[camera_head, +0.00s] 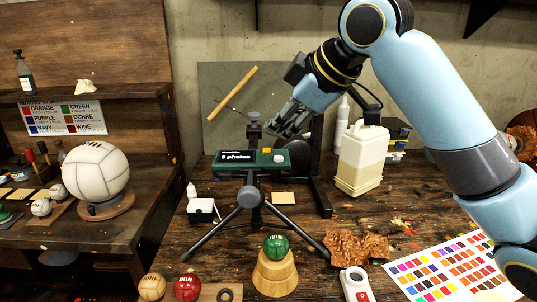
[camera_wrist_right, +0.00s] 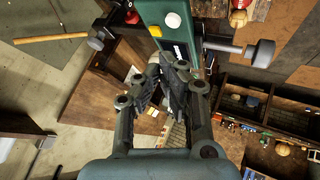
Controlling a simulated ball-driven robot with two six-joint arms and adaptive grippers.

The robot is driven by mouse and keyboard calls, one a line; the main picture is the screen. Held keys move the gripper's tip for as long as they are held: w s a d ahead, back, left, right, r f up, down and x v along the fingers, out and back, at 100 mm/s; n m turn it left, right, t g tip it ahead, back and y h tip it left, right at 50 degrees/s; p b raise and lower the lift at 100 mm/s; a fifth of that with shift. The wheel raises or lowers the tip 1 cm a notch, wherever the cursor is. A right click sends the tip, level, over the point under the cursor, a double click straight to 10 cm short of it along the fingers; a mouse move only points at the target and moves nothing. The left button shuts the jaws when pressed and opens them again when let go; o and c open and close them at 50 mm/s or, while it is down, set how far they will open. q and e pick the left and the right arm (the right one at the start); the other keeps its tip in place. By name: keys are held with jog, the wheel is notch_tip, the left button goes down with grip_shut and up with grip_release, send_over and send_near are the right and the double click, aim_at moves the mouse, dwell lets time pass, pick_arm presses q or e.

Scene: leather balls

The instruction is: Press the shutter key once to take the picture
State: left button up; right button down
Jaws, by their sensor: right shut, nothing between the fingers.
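A green camera-like device (camera_head: 250,160) with a black "photon" label is mounted on a black tripod (camera_head: 250,197) on the bench. Its top carries a small yellow key (camera_head: 266,150) and a round pale key (camera_head: 279,158). The right wrist view shows the yellow key (camera_wrist_right: 155,31) and the pale key (camera_wrist_right: 173,20) on the green body. I cannot tell which is the shutter key. My right gripper (camera_head: 281,130) is shut and empty, tilted down just above and behind the device's right end. In the right wrist view its fingertips (camera_wrist_right: 174,66) appear close to the green body; contact is unclear.
A cream jug (camera_head: 362,160) stands right of the gripper. A green ball (camera_head: 276,247) on a wooden stand (camera_head: 275,274) and a white handset with a red button (camera_head: 355,284) are in front. A colour chart (camera_head: 455,268) lies at right. A shelf unit with a white ball (camera_head: 96,172) is left.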

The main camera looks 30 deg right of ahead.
pick_arm(q)
jog(key=shift+w+a+r, duration=0.1)
jog(key=shift+w+a, duration=0.2)
jog(key=shift+a, duration=0.15)
pick_arm(e)
jog(key=shift+n+t, duration=0.4)
jog(key=shift+n, duration=0.4)
jog(key=r, duration=0.2)
jog(key=w+r, duration=0.1)
jog(key=r, duration=0.2)
jog(key=shift+w+r, duration=0.3)
jog(key=shift+w, duration=0.1)
jog(key=shift+f, duration=0.1)
jog(key=b, duration=0.5)
send_over(276, 158)
notch_tip(276, 158, down, 7)
jog(key=shift+f, duration=0.85)
pick_arm(q)
notch_tip(276, 158, down, 5)
jog(key=shift+a+f, duration=0.1)
jog(key=shift+f, duration=0.05)
pick_arm(e)
jog(key=shift+f, duration=0.1)
